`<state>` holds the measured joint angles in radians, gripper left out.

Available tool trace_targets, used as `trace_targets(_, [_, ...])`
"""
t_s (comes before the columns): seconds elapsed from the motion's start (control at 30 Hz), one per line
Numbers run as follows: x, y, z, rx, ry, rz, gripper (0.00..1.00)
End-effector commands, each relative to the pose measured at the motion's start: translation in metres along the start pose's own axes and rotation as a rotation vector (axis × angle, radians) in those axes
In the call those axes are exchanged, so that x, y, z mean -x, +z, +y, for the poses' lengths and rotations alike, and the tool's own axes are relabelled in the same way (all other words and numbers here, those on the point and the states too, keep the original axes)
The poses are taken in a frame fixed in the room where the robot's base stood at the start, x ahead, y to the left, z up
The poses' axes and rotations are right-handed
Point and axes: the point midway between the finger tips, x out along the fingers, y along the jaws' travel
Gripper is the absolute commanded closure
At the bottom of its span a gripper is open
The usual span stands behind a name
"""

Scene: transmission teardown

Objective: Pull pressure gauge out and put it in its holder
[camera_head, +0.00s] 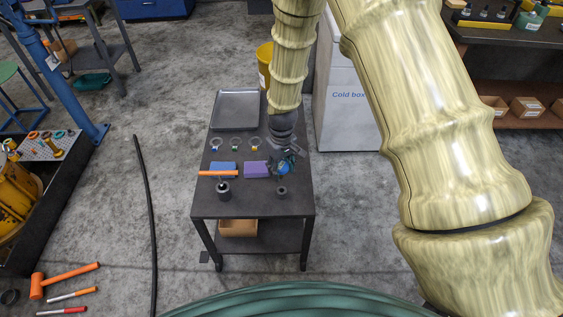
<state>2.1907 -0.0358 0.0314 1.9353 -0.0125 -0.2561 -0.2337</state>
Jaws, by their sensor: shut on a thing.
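My gripper (287,159) is over the right side of the dark work table (250,206), pointing down. It is shut on a small round blue thing (283,169), which looks to be the pressure gauge; the fingers and wrist partly hide it. A small dark ringed socket (282,191) stands on the table just in front of the gripper. A larger dark round base with a post (223,188) stands to the left. I cannot tell which of these is the gauge's holder.
A blue block (223,168), a purple block (256,169) and an orange bar (218,173) lie left of the gripper. Several small ringed pieces (241,143) lie behind them. A grey tray (236,110) fills the table's back left. A cold box (345,105) stands behind right.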

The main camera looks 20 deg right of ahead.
Motion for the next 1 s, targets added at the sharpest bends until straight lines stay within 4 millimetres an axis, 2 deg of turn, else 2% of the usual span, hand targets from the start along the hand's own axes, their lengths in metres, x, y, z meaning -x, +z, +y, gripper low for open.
trace_targets(0.27, [-0.012,0.0,0.001,0.003,0.001,0.001,0.85])
trace_targets(0.67, [-0.046,-0.001,0.001,0.003,0.002,0.002,0.85])
trace_targets(1.0, [-0.06,-0.001,0.001,0.002,0.001,0.001,0.85])
